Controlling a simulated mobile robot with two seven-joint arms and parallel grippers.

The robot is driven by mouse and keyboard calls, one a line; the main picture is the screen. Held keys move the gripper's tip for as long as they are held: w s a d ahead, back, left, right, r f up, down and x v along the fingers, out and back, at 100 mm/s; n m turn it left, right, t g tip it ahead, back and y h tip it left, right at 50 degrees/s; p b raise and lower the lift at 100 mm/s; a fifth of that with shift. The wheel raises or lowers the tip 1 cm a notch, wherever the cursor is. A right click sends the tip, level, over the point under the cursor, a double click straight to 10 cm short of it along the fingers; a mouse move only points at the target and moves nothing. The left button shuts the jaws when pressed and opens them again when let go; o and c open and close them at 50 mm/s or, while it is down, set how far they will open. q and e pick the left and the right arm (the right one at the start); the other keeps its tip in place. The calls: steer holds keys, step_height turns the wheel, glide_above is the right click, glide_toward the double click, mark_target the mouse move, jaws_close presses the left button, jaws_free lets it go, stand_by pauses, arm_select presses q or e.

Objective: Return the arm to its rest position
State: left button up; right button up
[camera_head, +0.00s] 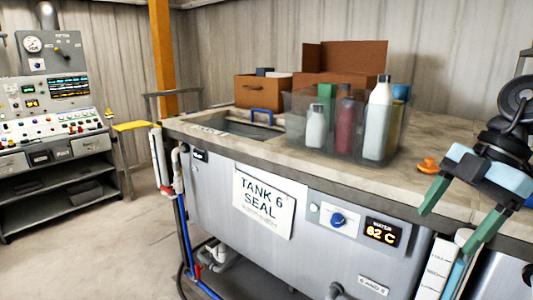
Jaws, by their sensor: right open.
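My right gripper (458,224) shows at the right edge, in front of the tank bench's front edge. Its two green fingers are spread apart with nothing between them. The black and light-blue arm (512,110) behind it comes in from the right. My left gripper is not in view.
The bench (430,150) holds a clear bin (290,135) of bottles, brown boxes (262,91) and a small orange item (428,165). An open tank (238,127) with a blue handle lies left. A control console (45,125) stands far left. The floor (110,250) between is clear.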

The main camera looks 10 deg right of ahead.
step_height(320, 180, down, 22)
steer(key=s+d+m+t+y+p, duration=0.25)
steer(key=m+t+y, duration=0.35)
steer(key=t, duration=0.5)
steer(key=s+a+f+m+t+h+p, duration=0.25)
steer(key=s+f+m+h, duration=0.3)
steer(key=f, duration=0.65)
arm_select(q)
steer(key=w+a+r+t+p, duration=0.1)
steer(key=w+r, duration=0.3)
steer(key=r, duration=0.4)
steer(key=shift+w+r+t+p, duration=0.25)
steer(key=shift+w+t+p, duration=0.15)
arm_select(e)
steer(key=s+a+f+m+g+h, duration=0.1)
steer(key=s+a+f+m+g, duration=0.1)
steer(key=s+a+f, duration=0.3)
steer(key=s+a+f+m+g+h, duration=0.2)
steer(key=s+a+f, duration=0.4)
steer(key=s+a, duration=0.5)
steer(key=shift+s+m+g, duration=0.35)
steer(key=shift+s+g, duration=0.15)
steer(key=shift+g, duration=0.15)
steer(key=shift+d+h, duration=0.15)
steer(key=shift+h, duration=0.1)
